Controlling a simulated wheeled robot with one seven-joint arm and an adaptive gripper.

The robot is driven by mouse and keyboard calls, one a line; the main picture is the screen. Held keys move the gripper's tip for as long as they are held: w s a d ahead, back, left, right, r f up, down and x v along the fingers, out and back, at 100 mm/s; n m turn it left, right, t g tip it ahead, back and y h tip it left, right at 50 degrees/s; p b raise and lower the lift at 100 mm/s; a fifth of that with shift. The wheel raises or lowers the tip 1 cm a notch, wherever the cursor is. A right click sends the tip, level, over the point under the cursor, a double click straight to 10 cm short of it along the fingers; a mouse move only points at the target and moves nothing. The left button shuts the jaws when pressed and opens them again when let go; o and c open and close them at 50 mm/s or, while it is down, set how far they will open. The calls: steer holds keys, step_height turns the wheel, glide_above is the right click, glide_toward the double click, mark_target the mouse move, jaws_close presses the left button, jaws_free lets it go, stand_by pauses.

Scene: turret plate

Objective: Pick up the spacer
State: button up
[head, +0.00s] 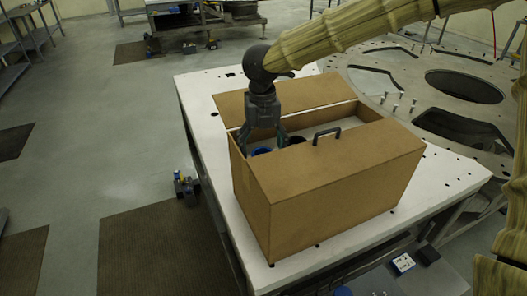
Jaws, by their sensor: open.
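My gripper (264,136) points down over the open left end of a brown box (335,175). Its fingers are apart, with the tips at or just inside the opening. Nothing is seen held in the fingers.
A brown flap (290,93) lies behind the opening. A large metal turret plate (440,90) with upright pins lies at the right. Dark mats (150,250) lie on the floor.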

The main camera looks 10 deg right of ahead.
steer(key=shift+f, duration=0.55)
steer(key=c, duration=1.1)
